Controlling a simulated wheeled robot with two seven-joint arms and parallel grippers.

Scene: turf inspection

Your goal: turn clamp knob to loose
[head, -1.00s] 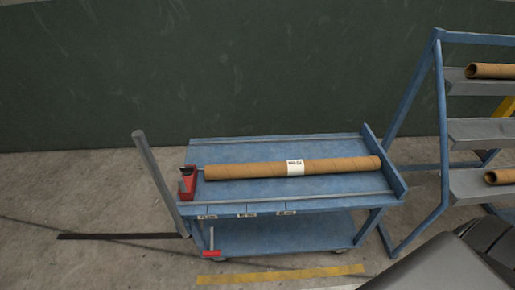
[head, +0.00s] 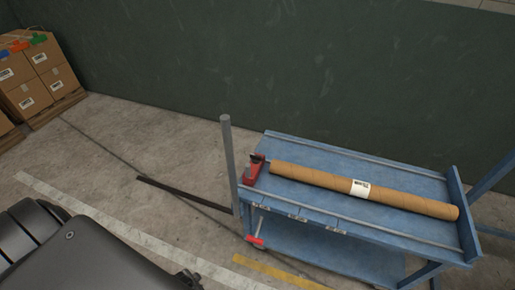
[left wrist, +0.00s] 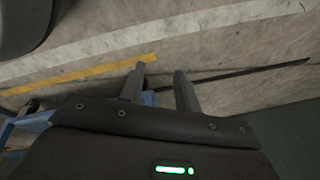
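A red clamp (head: 253,171) sits at the left end of the blue cart's top (head: 330,152), beside the end of a brown cardboard tube (head: 310,178). A small dark knob (head: 258,157) shows on top of the clamp; its setting is too small to read. My left arm is at the bottom left of the head view, apart from the cart. In the left wrist view my left gripper (left wrist: 158,74) has its two fingers apart with nothing between them, above the floor. My right gripper is out of view.
A grey upright post (head: 229,160) stands at the cart's left end. A dark bar (head: 180,193) lies on the floor to its left. Stacked cartons (head: 35,75) stand at the far left. The floor between cartons and cart is mostly clear. A yellow line (head: 275,270) runs before the cart.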

